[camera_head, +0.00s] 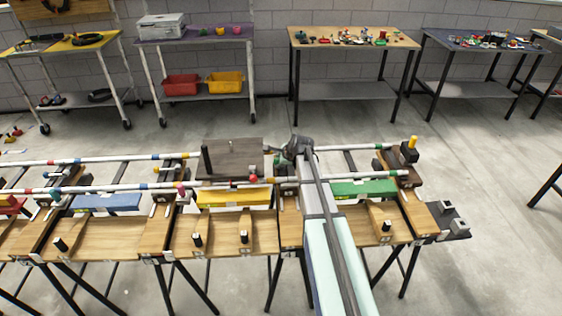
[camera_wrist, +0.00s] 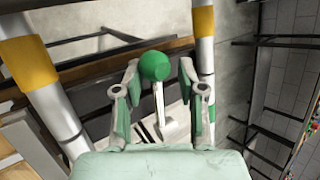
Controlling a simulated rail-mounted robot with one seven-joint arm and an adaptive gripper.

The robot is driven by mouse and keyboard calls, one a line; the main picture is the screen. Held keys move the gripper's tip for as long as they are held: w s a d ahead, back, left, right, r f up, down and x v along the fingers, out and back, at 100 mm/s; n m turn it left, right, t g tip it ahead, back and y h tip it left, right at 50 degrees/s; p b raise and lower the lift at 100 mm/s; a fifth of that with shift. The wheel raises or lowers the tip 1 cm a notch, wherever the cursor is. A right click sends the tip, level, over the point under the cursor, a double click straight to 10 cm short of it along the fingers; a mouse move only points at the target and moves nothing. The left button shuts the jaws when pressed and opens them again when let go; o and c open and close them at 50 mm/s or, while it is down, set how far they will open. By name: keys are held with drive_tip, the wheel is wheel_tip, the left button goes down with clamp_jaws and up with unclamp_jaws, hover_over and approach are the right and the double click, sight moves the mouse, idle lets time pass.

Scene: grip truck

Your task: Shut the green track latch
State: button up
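The green track latch shows in the wrist view as a round green knob (camera_wrist: 155,66) on a pale metal lever that runs down to a light base. My gripper (camera_wrist: 158,75) has its two green-padded fingers apart, one on each side of the knob. The left fingertip is very close to the knob; a small gap shows on the right. I cannot tell whether the left one touches. In the head view, my gripper (camera_head: 290,152) is over the track rails, right of the dark flat cart (camera_head: 232,160), and my arm hides much of the latch area.
White rails (camera_head: 110,188) with coloured bands run across wooden tables. A yellow block (camera_head: 233,198) and a green block (camera_head: 362,188) lie along the front rail. A yellow-topped post (camera_head: 412,145) stands at the right end. In the wrist view, yellow-banded rails (camera_wrist: 30,65) flank my gripper.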

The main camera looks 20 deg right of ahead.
drive_tip(key=shift+s+d+f, duration=0.1)
drive_tip(key=shift+d, duration=0.15)
drive_tip(key=shift+s+d, duration=0.1)
drive_tip(key=shift+s, duration=0.05)
drive_tip(key=a+v, duration=0.1)
drive_tip(key=v, duration=0.6)
drive_tip(key=shift+s+d+r, duration=0.15)
drive_tip(key=shift+d+r, duration=0.2)
drive_tip(key=shift+r, duration=0.1)
drive_tip(key=shift+a, duration=0.1)
